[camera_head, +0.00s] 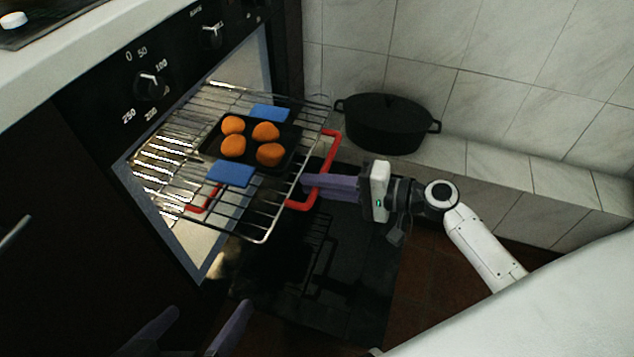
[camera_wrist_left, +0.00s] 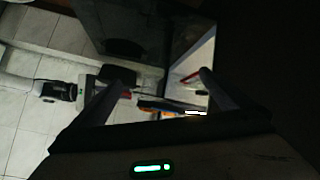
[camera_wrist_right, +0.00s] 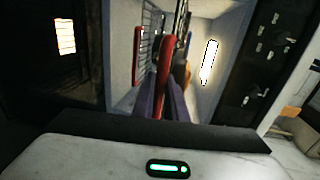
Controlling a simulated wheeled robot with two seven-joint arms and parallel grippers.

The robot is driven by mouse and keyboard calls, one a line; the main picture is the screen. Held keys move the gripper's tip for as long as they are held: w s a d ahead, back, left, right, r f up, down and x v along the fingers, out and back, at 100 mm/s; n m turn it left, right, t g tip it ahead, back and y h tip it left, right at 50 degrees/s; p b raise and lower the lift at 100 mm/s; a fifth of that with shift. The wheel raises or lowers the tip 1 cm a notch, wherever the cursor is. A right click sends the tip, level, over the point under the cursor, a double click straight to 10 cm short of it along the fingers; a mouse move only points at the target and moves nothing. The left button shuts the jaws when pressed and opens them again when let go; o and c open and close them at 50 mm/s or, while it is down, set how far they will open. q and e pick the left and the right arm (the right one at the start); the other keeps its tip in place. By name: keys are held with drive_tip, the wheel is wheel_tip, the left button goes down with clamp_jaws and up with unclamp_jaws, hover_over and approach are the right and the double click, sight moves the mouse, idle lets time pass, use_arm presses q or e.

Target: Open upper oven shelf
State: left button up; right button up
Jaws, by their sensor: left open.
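The upper oven shelf (camera_head: 262,222) is a wire rack that extends out of the oven, with a red handle (camera_head: 329,160) on its front edge. My right gripper (camera_head: 308,184) is at this handle; in the right wrist view the red handle (camera_wrist_right: 165,62) stands between its two close fingers, which appear shut on it. A dark tray (camera_head: 291,138) with several orange round pieces (camera_head: 265,131) and blue grips (camera_head: 231,174) sits on the shelf. My left gripper (camera_head: 208,308) is open and empty, low at the bottom of the head view, apart from the shelf.
Another red handle (camera_head: 206,200) shows lower, beneath the rack. The dark oven door (camera_head: 345,285) is folded down below the shelf. A black lidded pot (camera_head: 388,124) stands on the tiled ledge (camera_head: 480,160) at the right. Oven knobs (camera_head: 149,86) are above the opening.

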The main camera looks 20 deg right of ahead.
drive_tip(key=o, duration=0.3)
use_arm(q)
drive_tip(key=shift+f, duration=0.2)
use_arm(e)
drive_tip(key=shift+o, duration=0.5)
drive_tip(key=shift+d, duration=0.1)
use_arm(q)
drive_tip(key=shift+s+a+f+g+y+p, duration=0.2)
drive_tip(key=shift+a+f+g+y+p, duration=0.4)
drive_tip(key=shift+f+p, duration=0.45)
use_arm(e)
drive_tip(key=v, duration=1)
use_arm(q)
drive_tip(key=shift+r, duration=0.25)
use_arm(e)
drive_tip(key=shift+s, duration=0.1)
